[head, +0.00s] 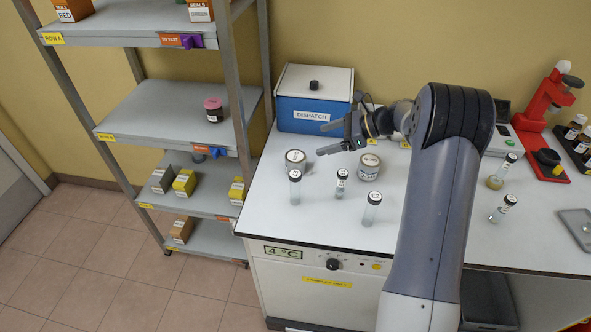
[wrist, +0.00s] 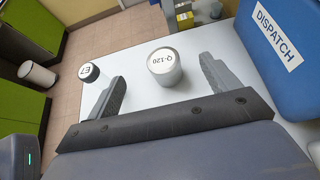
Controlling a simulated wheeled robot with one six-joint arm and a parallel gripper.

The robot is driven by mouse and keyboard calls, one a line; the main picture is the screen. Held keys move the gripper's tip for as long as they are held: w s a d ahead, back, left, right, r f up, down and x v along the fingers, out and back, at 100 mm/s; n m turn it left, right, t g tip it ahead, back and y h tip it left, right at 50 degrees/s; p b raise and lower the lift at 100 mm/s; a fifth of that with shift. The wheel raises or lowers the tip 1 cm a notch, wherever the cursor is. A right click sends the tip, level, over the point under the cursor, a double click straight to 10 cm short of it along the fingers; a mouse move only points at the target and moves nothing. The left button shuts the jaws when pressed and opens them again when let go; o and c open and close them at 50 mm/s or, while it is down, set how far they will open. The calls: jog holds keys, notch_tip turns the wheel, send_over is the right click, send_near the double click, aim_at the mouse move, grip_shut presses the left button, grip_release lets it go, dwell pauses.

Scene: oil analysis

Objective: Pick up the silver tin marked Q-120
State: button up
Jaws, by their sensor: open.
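The silver tin marked Q-120 stands upright on the white worktop in the wrist view (wrist: 165,68), its white lid label readable. It appears to be the left tin in the head view (head: 295,165), where its label is too small to read. My gripper (head: 320,140) is open and empty, pointing left above the worktop, up and right of that tin. In the wrist view my gripper (wrist: 163,71) has its fingers spread, with the tin showing between the tips and seemingly beyond them. I see no contact.
A black-capped vial marked E7 (wrist: 90,73) stands left of the tin; the blue DISPATCH box (wrist: 283,40) is to the right. Another tin (head: 369,168) and vials (head: 341,185), (head: 372,210) stand nearby. A grey shelf rack (head: 170,110) borders the worktop's left side.

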jog(key=b, duration=0.4)
send_near(305, 157)
jog(key=x, duration=0.3)
jog(key=shift+w+f, duration=0.1)
jog(key=shift+f, duration=0.15)
jog(key=p+x, duration=0.1)
jog(key=x, duration=0.5)
jog(key=shift+a+f, duration=0.1)
jog(key=shift+a, duration=0.3)
jog(key=p+x, duration=0.1)
jog(key=x, duration=0.3)
jog(key=shift+a+p, duration=0.15)
jog(key=shift+p, duration=0.2)
jog(key=shift+a+f, duration=0.2)
jog(key=shift+a, duration=0.15)
jog(key=shift+c, duration=0.2)
jog(key=c, duration=1.1)
